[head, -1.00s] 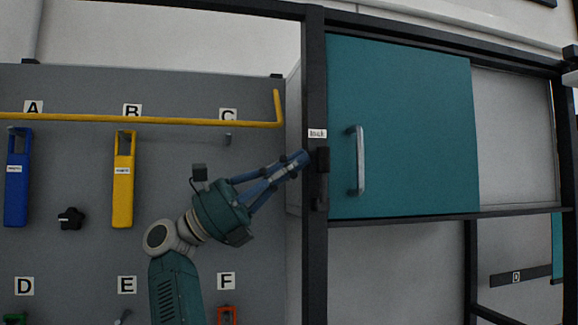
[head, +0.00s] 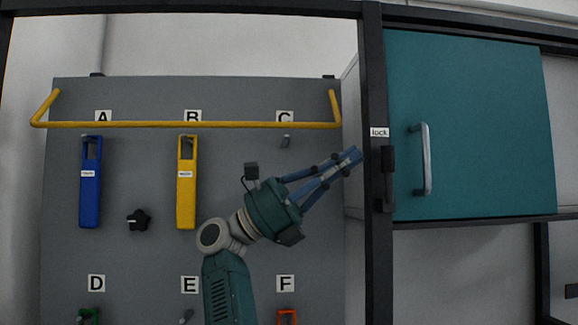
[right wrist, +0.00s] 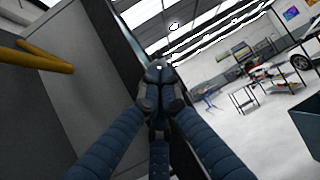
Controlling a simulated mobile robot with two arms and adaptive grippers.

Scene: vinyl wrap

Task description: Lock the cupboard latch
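The cupboard latch (head: 387,178) is a small black piece on the dark upright post, under a white "lock" label (head: 379,132). The teal cupboard door (head: 475,120) with a metal handle (head: 425,160) stands right of the post and looks flush with the frame. My right gripper (head: 354,155) has its blue fingers drawn together, tips at the post's left edge, a little left of the latch and apart from it in the picture. In the right wrist view the fingertips (right wrist: 158,88) meet with nothing visible between them. The latch cannot be made out there. My left gripper is out of view.
A grey tool board (head: 150,255) with a yellow rail (head: 190,125) is at left. A blue tool (head: 91,190) and a yellow tool (head: 186,190) hang there beside a black knob (head: 138,219). The dark post (head: 375,270) is close to my fingertips.

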